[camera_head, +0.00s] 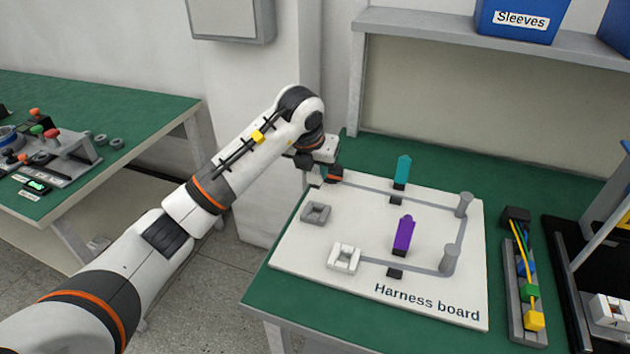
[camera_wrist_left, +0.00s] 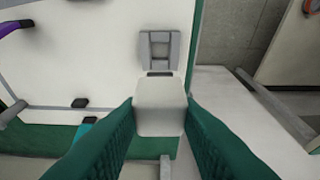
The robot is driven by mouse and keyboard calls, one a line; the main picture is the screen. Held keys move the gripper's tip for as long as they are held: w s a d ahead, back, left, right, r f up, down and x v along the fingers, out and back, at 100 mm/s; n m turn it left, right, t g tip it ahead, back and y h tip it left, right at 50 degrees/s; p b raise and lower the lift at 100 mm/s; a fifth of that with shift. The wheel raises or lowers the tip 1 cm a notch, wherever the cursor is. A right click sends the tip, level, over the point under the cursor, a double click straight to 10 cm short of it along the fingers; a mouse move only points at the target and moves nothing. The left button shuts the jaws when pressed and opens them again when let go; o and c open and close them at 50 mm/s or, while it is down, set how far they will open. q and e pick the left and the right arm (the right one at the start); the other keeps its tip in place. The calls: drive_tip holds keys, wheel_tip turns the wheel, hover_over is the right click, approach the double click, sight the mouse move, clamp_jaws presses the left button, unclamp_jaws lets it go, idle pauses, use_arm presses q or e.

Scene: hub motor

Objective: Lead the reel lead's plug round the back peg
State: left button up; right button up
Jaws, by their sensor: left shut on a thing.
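My left gripper (camera_head: 322,172) is at the back left corner of the white harness board (camera_head: 375,275). In the left wrist view, its green fingers (camera_wrist_left: 160,118) are shut on a pale block (camera_wrist_left: 159,100), which looks like the plug. No lead running from it can be made out. The back peg (camera_head: 463,204), a grey post, stands upright at the board's back right, well apart from the gripper. A second grey peg (camera_head: 449,259) stands in front of it. A grey band on the board runs past both pegs; I cannot tell whether it is a marking or a lead. My right gripper is not in view.
A teal upright piece (camera_head: 403,169) and a purple one (camera_head: 404,234) stand on the board. A grey holder (camera_head: 315,212) and a white holder (camera_head: 343,257) sit at its left. A tray with coloured leads (camera_head: 525,290) lies to its right. The space above the board is free.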

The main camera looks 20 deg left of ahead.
sight(315, 170)
use_arm(q)
drive_tip(key=shift+r, duration=0.15)
wheel_tip(315, 170, up, 5)
drive_tip(key=p, duration=0.3)
idle(0.3)
drive_tip(key=shift+f, duration=0.2)
